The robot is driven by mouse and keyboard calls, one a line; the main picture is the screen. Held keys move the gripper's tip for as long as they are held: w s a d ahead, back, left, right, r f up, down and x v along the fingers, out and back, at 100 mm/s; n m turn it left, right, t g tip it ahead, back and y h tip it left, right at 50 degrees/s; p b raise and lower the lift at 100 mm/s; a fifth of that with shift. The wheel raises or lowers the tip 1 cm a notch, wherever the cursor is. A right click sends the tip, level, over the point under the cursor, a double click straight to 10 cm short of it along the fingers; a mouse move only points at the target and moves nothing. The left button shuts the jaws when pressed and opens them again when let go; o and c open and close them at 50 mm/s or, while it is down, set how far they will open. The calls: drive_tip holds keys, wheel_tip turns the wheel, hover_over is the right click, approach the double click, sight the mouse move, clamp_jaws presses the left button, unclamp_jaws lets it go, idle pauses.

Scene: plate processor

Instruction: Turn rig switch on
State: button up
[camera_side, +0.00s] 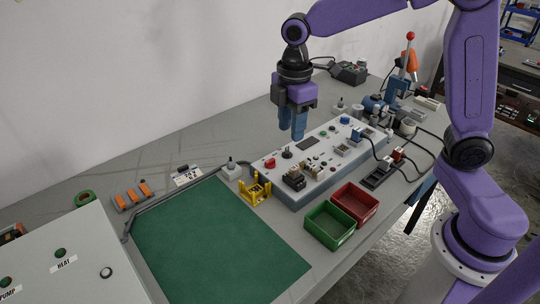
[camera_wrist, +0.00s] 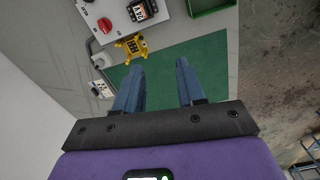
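The grey-white rig panel (camera_side: 318,183) carries several knobs, switches and sockets. A red knob (camera_side: 270,163) sits at its left end, and it shows in the wrist view as a red round part (camera_wrist: 105,25). A black knob (camera_side: 287,153) stands near it. No readable label marks which control is the rig switch, and its setting cannot be told. My gripper (camera_side: 292,136) hangs above the panel's back left part, fingers down, touching nothing visible. In the wrist view my gripper (camera_wrist: 157,84) has its two blue fingers well apart with nothing between them.
A yellow stand (camera_side: 255,190) and a green mat (camera_side: 215,240) lie left of the panel. A green bin (camera_side: 329,225) and a red bin (camera_side: 355,203) stand at its front. Cables and a black power strip (camera_side: 380,175) are on the right. A labelled cabinet (camera_side: 75,265) fills the lower left.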

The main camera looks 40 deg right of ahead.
drive_tip(key=n, duration=0.2)
hover_over(270, 160)
drive_tip(key=f, duration=0.2)
wheel_tip(270, 160, down, 17)
drive_tip(key=shift+f, duration=0.15)
drive_tip(key=shift+c, duration=0.3)
clamp_jaws()
